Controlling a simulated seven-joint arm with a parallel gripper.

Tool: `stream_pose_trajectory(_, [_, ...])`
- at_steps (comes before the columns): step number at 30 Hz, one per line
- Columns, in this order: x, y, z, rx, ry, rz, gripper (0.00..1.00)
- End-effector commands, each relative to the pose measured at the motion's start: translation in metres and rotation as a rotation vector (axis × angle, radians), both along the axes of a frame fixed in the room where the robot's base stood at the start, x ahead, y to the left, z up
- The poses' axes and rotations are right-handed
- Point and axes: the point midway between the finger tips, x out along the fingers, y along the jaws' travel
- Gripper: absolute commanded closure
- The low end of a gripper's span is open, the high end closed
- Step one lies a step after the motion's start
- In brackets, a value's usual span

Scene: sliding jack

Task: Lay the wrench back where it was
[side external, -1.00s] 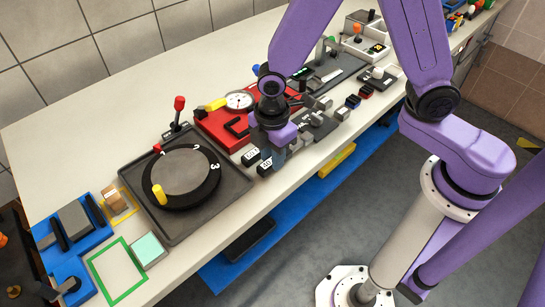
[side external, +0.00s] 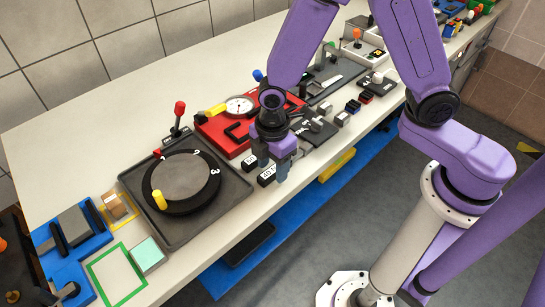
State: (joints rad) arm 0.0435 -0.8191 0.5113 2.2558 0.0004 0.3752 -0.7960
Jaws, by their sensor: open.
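My gripper (side external: 272,170) is open and points down near the bench's front edge, just in front of the red base. Its fingers are beside two dark blocks with white labels: one block (side external: 250,161) is left of the fingers, the other (side external: 266,176) is at them and partly covered. I cannot make out a wrench for certain. A pale, long metal piece (side external: 327,88) lies on the dark tray farther back, too small to identify. Nothing is clearly seen between my fingers.
The red base (side external: 217,136) with a dial (side external: 239,105) stands behind my gripper. A black turntable (side external: 185,181) on a dark tray is to the left. Grey metal parts (side external: 317,125) stand close on the right. Bare bench top lies at the back left.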

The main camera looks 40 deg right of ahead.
Motion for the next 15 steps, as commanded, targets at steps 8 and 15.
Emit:
stream_pose_trajectory(8, [0.001, 0.001, 0.026, 0.004, -0.004, 0.0, 0.47])
stream_pose_trajectory(15, [0.001, 0.001, 0.067, 0.005, -0.005, 0.0, 0.47])
